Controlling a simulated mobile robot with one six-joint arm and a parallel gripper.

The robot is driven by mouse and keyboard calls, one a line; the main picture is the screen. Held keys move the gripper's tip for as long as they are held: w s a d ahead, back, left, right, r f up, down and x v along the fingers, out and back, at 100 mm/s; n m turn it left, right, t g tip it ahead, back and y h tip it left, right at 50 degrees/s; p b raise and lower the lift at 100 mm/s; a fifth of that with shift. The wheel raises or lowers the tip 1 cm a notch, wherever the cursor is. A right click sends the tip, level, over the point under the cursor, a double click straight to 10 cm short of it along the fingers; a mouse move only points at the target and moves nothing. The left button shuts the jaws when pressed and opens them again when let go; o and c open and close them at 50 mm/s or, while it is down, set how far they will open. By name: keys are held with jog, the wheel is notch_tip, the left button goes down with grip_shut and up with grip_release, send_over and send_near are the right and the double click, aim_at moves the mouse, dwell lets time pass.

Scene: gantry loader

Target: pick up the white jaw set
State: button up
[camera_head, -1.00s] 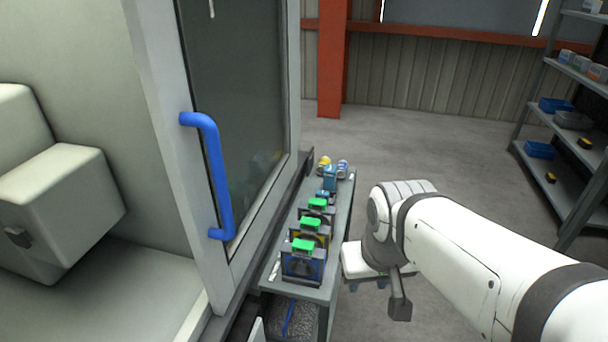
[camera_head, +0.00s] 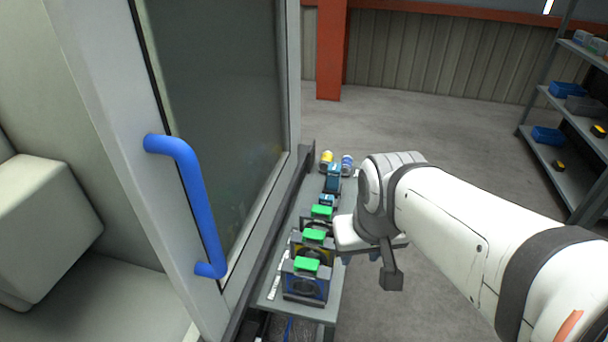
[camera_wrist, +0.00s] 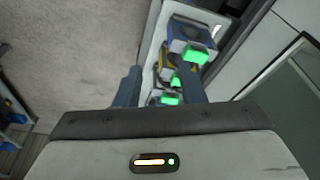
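Three jaw sets with green tops stand in a row on a narrow grey bench (camera_head: 325,312). The nearest has blue on its body (camera_head: 304,287) and the middle one has yellow (camera_head: 300,246). The farthest (camera_head: 320,213) is partly hidden by the middle one and my arm; it looks pale or grey, but I cannot be sure it is the white one. In the wrist view the blue one (camera_wrist: 182,32) is at the top and the farthest (camera_wrist: 152,98) lies low between the fingers. My gripper (camera_wrist: 160,80) is open and empty, above the bench's right side.
The machine's glass door with a blue handle (camera_head: 190,195) stands close left of the bench. Blue and yellow items (camera_head: 333,178) sit at the bench's far end. Open floor lies to the right, with a shelf rack (camera_head: 560,150) at the far right.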

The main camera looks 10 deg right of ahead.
jog(key=shift+o, duration=1.4)
jog(key=shift+w+a+m, duration=0.15)
jog(key=shift+w+m, duration=0.15)
jog(key=shift+o, duration=0.4)
jog(key=w+f+m+g+y+b, duration=0.1)
jog(key=w+f+m+y, duration=0.1)
jog(key=w+m, duration=0.9)
jog(key=w+y, duration=0.1)
jog(key=w, duration=0.2)
jog(key=shift+f, duration=0.4)
jog(key=m+y+b, duration=0.1)
jog(key=m+y, duration=0.1)
jog(key=m, duration=0.8)
send_near(323, 208)
jog(key=a, duration=0.1)
jog(key=shift+w+a+f+m+y, duration=0.1)
jog(key=shift+w+f+m+y, duration=0.1)
jog(key=shift+f, duration=0.2)
jog(key=shift+w+f+m+y, duration=0.1)
jog(key=shift+f+m, duration=0.1)
jog(key=shift+f, duration=0.2)
jog(key=shift+s+d+x, duration=0.1)
jog(key=shift+d+x, duration=0.05)
jog(key=shift+x, duration=1.6)
jog(key=shift+s+d+x, duration=0.1)
jog(key=shift+d+x, duration=0.05)
jog(key=shift+x, duration=1.65)
